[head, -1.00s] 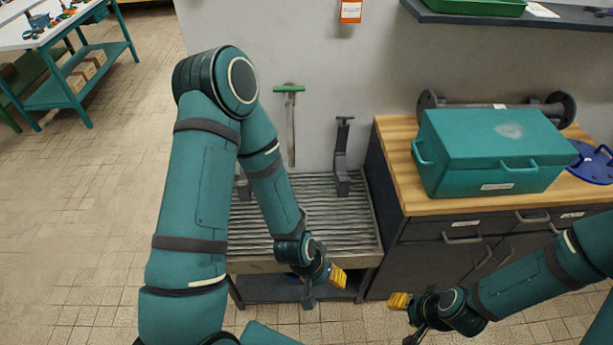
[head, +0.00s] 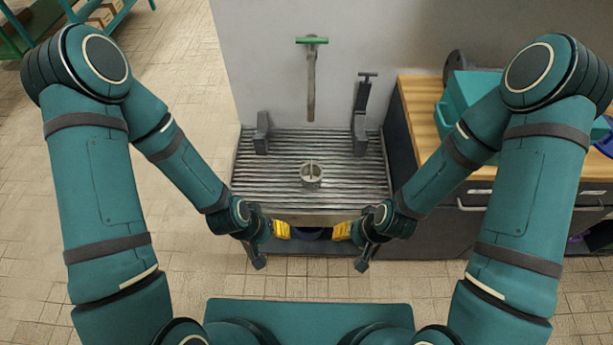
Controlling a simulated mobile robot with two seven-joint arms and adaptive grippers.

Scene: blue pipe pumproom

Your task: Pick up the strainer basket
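The strainer basket (head: 311,175) is a small, light grey, round cup with a thin upright rod in its middle. It stands upright on the slatted metal rack (head: 260,181), near the middle. My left gripper (head: 270,246) is in front of the rack's front edge, left of the basket, with its fingers spread and nothing between them. My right gripper (head: 352,248) mirrors it on the right side, also spread and empty. Both grippers are apart from the basket.
Two dark brackets (head: 262,133) (head: 360,118) stand at the rack's back. A green-handled tool (head: 311,80) hangs on the wall. A wood-topped cabinet (head: 418,104) with a teal box (head: 462,100) stands at the right. Open tiled floor lies left.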

